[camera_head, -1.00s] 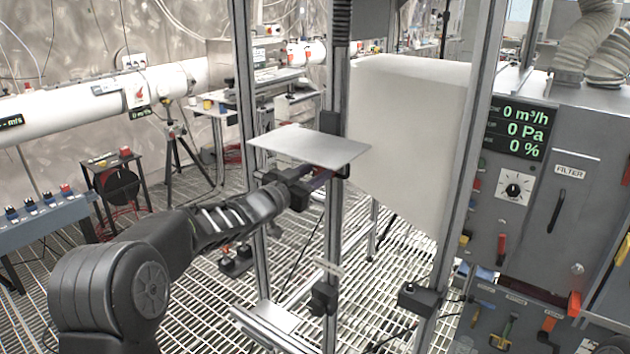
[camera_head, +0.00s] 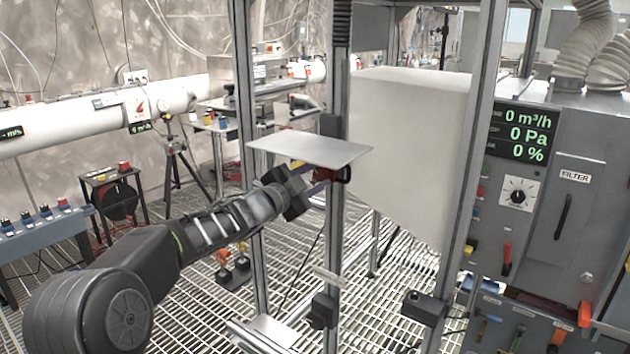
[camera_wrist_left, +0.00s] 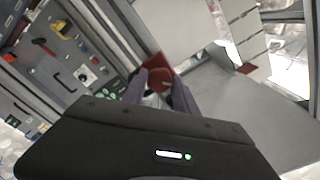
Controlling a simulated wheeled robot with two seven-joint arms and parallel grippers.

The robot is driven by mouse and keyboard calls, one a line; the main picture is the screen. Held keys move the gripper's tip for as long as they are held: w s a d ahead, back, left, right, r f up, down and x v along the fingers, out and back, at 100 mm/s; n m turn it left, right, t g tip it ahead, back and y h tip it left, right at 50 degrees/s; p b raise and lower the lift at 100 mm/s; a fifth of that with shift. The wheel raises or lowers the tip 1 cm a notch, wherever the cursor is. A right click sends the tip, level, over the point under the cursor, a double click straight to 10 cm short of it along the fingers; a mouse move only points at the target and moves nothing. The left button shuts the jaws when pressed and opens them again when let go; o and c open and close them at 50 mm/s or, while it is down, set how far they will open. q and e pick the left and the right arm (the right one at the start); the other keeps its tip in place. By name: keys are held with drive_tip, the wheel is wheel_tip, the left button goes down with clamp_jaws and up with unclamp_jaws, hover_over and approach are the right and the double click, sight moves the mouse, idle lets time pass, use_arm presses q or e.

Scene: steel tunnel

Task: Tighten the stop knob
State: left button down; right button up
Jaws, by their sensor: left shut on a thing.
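A flat grey plate (camera_head: 310,149) sits level against the upright metal post (camera_head: 337,230). Just under it, my left gripper (camera_head: 320,181) reaches in from the left to the post. In the left wrist view, the fingers of my left gripper (camera_wrist_left: 160,88) are shut on a dark red knob (camera_wrist_left: 159,77) beside a red bracket. The fingers partly hide the knob. In the head view the knob is mostly hidden by the gripper and the plate. My right gripper is in neither view.
A second post (camera_head: 248,120) stands left of the knob's post. A large pale box (camera_head: 410,150) is behind it. A grey filter cabinet (camera_head: 575,215) with a green display (camera_head: 520,132) stands at the right. Grated floor (camera_head: 200,315) lies below.

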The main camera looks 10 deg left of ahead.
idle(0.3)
use_arm(q)
drive_tip(key=c, duration=1)
unclamp_jaws()
drive_tip(key=shift+o, duration=0.2)
drive_tip(key=shift+s+a, duration=0.25)
drive_tip(key=shift+s, duration=0.2)
drive_tip(key=b+v, duration=0.1)
drive_tip(key=v, duration=0.5)
drive_tip(key=shift+s+b, duration=0.3)
drive_tip(key=shift+s, duration=0.1)
drive_tip(key=shift+a, duration=0.15)
